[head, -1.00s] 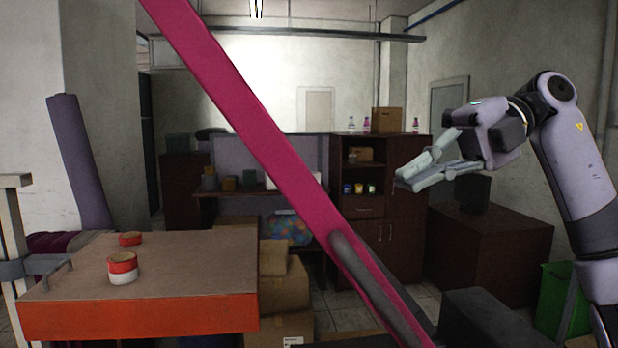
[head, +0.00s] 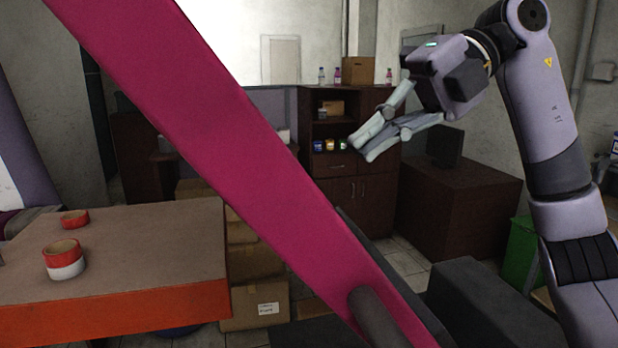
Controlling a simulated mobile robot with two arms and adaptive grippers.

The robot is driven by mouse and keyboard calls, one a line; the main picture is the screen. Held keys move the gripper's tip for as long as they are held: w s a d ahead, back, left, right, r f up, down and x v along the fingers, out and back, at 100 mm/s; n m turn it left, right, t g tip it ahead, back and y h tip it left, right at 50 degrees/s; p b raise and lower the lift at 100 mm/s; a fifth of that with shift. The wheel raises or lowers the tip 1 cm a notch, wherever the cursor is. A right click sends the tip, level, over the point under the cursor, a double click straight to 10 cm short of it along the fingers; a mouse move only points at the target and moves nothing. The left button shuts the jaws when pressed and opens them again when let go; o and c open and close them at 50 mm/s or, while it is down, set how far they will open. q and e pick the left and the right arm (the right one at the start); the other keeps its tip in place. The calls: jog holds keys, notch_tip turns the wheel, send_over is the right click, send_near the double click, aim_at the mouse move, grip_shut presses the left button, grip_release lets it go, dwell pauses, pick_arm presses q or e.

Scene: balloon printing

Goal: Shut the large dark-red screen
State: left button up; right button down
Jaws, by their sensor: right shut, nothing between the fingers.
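The large dark-red screen (head: 215,125) shows as a long magenta-red frame edge. It slants from the top left down to the bottom right, close to me, and stands tilted open. A grey bar (head: 378,318) lies against its lower end. My right gripper (head: 362,150) is at the upper right, beyond and to the right of the screen's edge in the picture. Its fingers are together with nothing between them. It looks apart from the screen. My left gripper is out of view.
A dark cabinet (head: 345,205) and a brown desk (head: 458,200) are at the back. A dark box-shaped block (head: 490,305) is at the lower right.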

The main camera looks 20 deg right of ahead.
jog(key=p+x, duration=0.1)
jog(key=x, duration=0.6)
jog(key=shift+w+a+f+p, duration=0.15)
jog(key=shift+w+a+p, duration=0.05)
jog(key=shift+a+p, duration=0.2)
jog(key=shift+a+f, duration=0.35)
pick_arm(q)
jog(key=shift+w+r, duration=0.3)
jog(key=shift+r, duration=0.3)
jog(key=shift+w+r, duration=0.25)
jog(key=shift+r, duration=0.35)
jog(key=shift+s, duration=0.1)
pick_arm(e)
jog(key=shift+a+f, duration=0.1)
